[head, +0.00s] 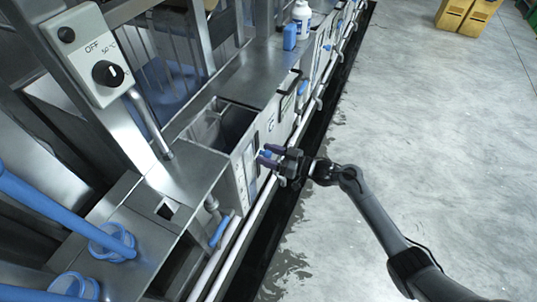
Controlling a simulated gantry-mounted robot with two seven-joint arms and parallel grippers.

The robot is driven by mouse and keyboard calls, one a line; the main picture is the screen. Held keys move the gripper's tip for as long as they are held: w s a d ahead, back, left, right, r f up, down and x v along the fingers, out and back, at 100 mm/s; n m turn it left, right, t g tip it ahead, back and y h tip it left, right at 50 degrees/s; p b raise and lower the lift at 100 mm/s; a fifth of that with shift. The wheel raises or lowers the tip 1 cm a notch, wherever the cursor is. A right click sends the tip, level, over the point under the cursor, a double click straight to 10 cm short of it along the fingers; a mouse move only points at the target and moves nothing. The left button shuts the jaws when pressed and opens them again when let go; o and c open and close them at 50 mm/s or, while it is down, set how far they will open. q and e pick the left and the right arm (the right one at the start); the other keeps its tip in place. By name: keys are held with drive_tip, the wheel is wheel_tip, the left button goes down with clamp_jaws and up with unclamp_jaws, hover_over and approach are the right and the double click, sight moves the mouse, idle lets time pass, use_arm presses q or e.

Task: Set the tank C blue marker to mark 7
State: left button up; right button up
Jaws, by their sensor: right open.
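My right gripper (266,156) is open at the front of the steel tank row, its fingers pointing left towards a pale vertical scale panel (241,185) on the tank front. A small blue piece (264,153), which looks like the blue marker, shows between the fingers. I cannot tell whether the fingers touch it. The scale's numbers are too small to read, so the marker's mark cannot be told. The tank's letter is not legible either. My left gripper is not in view.
An open steel tank (222,122) lies behind the panel. A control box (98,52) with a black knob reads OFF. Pipes (233,238) run along the front. A white bottle (301,14) and blue block (290,37) stand on the ledge.

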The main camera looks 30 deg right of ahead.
drive_tip(key=shift+s+d, duration=0.1)
drive_tip(key=p+v, duration=0.1)
drive_tip(key=v, duration=0.9)
drive_tip(key=shift+s+d+p, duration=0.15)
drive_tip(key=shift+s+p, duration=0.15)
drive_tip(key=shift+p, duration=0.05)
